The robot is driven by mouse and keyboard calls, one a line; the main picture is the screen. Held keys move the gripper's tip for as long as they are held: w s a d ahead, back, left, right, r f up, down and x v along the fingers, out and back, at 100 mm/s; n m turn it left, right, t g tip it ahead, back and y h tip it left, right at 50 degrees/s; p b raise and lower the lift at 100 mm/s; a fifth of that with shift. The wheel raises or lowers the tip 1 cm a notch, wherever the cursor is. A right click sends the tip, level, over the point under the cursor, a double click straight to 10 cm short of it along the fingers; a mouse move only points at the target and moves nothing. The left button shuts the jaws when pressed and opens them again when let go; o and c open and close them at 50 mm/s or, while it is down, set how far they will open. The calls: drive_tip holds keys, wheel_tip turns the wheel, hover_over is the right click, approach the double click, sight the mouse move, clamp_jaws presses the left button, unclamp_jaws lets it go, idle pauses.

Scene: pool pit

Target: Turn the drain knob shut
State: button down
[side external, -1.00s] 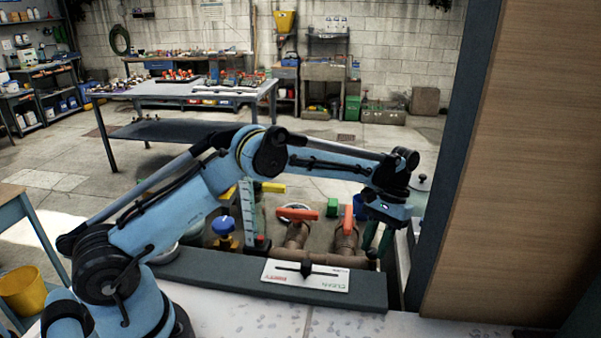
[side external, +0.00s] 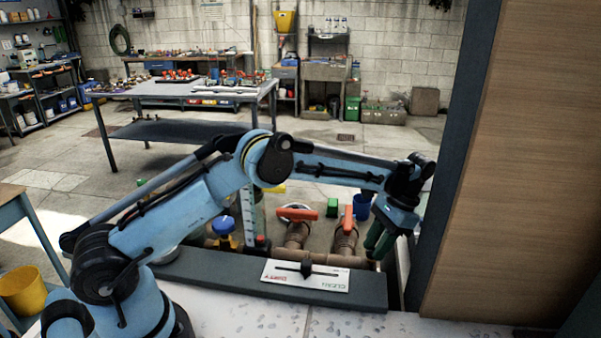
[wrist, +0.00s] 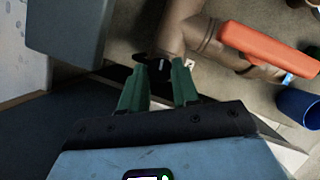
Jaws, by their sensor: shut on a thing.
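The drain knob (wrist: 142,57) is a small black handle at the end of a brown pipe, in the upper middle of the wrist view. My gripper (wrist: 158,68) has green fingers shut on the knob, which is partly hidden between the tips. In the side view my gripper (side external: 375,252) points down and left at the right end of the pipe (side external: 330,259). The knob itself is mostly hidden there by the fingers.
Two orange valve handles (side external: 297,214) (side external: 350,220) stand on the pipework left of my gripper. A blue cup (side external: 362,207) is close behind. A CLEAN/DIRTY plate (side external: 330,281) lies on the front ledge (side external: 215,276). A wooden panel (side external: 510,180) rises at right.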

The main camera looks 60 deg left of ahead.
drive_tip(key=shift+f, duration=0.1)
drive_tip(key=c, duration=0.8)
unclamp_jaws()
drive_tip(key=shift+c, duration=0.2)
drive_tip(key=v, duration=0.7)
drive_tip(key=shift+r, duration=0.25)
drive_tip(key=shift+o, duration=0.2)
drive_tip(key=shift+w, duration=0.1)
